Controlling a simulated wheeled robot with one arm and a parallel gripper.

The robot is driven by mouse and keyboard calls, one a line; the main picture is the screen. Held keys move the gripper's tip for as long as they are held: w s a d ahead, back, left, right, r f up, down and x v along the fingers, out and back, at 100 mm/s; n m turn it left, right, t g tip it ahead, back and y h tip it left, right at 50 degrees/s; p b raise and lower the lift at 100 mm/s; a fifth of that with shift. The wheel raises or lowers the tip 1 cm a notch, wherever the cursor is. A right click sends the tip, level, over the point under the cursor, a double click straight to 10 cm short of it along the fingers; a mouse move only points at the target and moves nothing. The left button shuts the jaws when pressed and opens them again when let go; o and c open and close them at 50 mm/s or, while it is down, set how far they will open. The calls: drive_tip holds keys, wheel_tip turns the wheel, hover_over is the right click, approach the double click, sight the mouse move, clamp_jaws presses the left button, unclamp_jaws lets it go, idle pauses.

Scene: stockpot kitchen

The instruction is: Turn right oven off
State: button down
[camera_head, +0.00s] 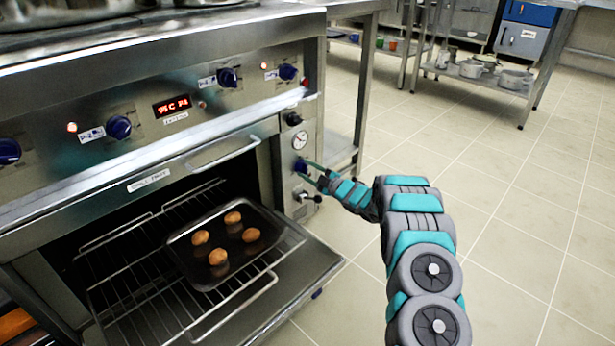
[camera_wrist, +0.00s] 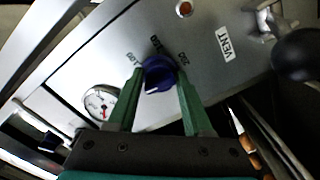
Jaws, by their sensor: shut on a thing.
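The oven (camera_head: 95,95) stands at the left with its door lowered. A blue knob (camera_head: 300,166) sits on its right side panel, below a round dial gauge. In the wrist view the blue knob (camera_wrist: 160,72) has small printed numbers around it and a white mark on its lower edge. My gripper (camera_head: 308,171) is shut on this knob, with one green finger on each side, as the wrist view shows (camera_wrist: 159,80). The gauge (camera_wrist: 99,102) and a red-orange lamp (camera_wrist: 184,8) are close by on the panel.
A dark tray (camera_head: 185,262) with several buns rests on the pulled-out rack. A red display (camera_head: 172,106) and more blue knobs (camera_head: 119,127) are on the front panel. A black-ended lever (camera_head: 312,198) sits below the gripped knob. The tiled floor (camera_head: 500,200) at right is clear.

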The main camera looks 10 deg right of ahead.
drive_tip(key=shift+f+n+b, duration=0.15)
drive_tip(key=shift+n+b, duration=0.4)
drive_tip(key=shift+n, duration=0.15)
drive_tip(key=shift+c, duration=1.6)
unclamp_jaws()
drive_tip(key=v, duration=0.7)
drive_tip(key=shift+s+d, duration=0.2)
drive_tip(key=shift+s, duration=0.15)
